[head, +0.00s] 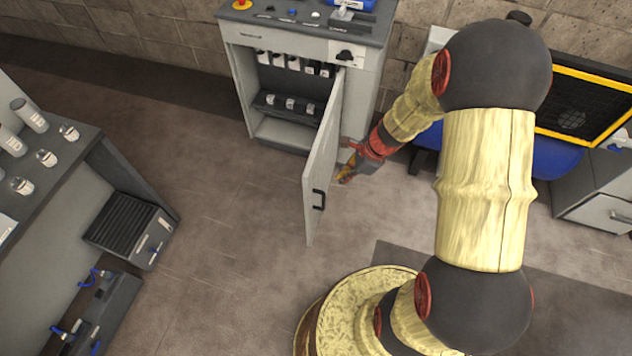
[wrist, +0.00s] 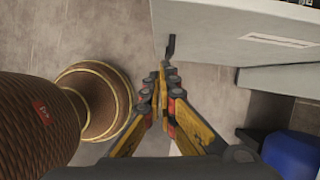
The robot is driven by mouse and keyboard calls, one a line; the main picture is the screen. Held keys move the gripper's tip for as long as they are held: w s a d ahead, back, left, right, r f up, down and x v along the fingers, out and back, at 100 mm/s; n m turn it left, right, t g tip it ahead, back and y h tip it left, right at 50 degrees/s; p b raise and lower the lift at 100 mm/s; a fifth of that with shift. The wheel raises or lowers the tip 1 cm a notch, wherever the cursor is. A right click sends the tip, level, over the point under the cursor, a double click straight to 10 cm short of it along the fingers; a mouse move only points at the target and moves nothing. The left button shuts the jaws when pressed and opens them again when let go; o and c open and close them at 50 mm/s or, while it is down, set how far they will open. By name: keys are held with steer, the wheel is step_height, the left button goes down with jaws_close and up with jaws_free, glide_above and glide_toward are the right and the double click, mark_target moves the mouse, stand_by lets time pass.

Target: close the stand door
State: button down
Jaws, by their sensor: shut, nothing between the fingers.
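The stand (head: 360,50) is a grey cabinet at the back wall. Its door (head: 322,165) stands wide open, swung out toward me, with a black handle (head: 319,199) near its free edge. The door's pale face (wrist: 225,35) fills the upper right of the wrist view, with the dark handle (wrist: 171,47) at its left end. My gripper (head: 345,177) is at the right of the door, on its outer side, close to the handle's height. In the wrist view the fingers (wrist: 160,92) are together and empty. I cannot tell whether they touch the door.
Shelves inside the stand hold several small items (head: 290,103). A grey bench (head: 50,180) with bottles is at the left. A blue object (head: 540,155) and a yellow-framed black panel (head: 585,105) are at the right. The floor left of the door is clear.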

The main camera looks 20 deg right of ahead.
steer(key=w+a+f+m+b, duration=0.1)
steer(key=w+a+f+b, duration=0.3)
steer(key=f, duration=0.5)
steer(key=shift+w+a+f+m+b, duration=0.15)
steer(key=shift+a+m+b, duration=0.15)
steer(key=shift+a+b, duration=0.65)
steer(key=shift+a, duration=0.15)
